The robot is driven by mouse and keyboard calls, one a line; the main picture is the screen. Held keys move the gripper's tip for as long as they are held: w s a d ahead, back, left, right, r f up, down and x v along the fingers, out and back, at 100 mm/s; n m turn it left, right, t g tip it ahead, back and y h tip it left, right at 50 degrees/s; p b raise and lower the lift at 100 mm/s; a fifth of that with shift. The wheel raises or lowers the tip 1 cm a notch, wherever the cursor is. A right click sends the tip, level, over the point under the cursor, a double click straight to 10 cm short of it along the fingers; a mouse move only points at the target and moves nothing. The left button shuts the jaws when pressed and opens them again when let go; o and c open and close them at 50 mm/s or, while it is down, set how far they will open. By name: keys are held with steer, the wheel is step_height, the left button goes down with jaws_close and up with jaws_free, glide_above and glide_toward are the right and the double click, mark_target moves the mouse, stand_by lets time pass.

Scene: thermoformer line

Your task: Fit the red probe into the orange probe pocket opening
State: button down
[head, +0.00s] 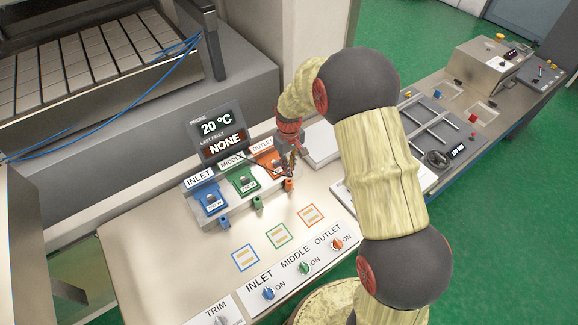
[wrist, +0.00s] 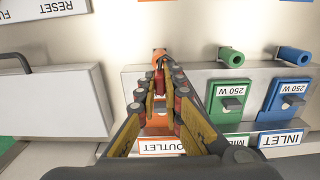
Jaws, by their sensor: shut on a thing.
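My gripper (wrist: 166,78) reaches over the orange OUTLET station at the far end of the probe block. Its fingers are closed in on a small red probe (wrist: 159,80), mostly hidden between the fingertips. The orange probe pocket (wrist: 159,54) lies just beyond the fingertips in the wrist view. Whether the probe touches it or is in the opening, I cannot tell. In the head view the gripper (head: 289,163) is above the orange pocket (head: 289,185), and the probe cannot be made out.
Green (wrist: 231,57) and blue (wrist: 295,56) pockets sit alongside, with MIDDLE (head: 243,181) and INLET (head: 211,199) stations. A display (head: 218,133) stands behind the block. A pale box (wrist: 55,103) lies close beside the gripper. The panel in front has labelled knobs.

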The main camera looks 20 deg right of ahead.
steer(key=shift+f+b, duration=1.85)
steer(key=shift+f, duration=1.15)
steer(key=c, duration=1.8)
jaws_free()
steer(key=shift+c, duration=0.2)
step_height(320, 180, up, 12)
steer(key=shift+o, duration=0.6)
steer(key=o, duration=1.3)
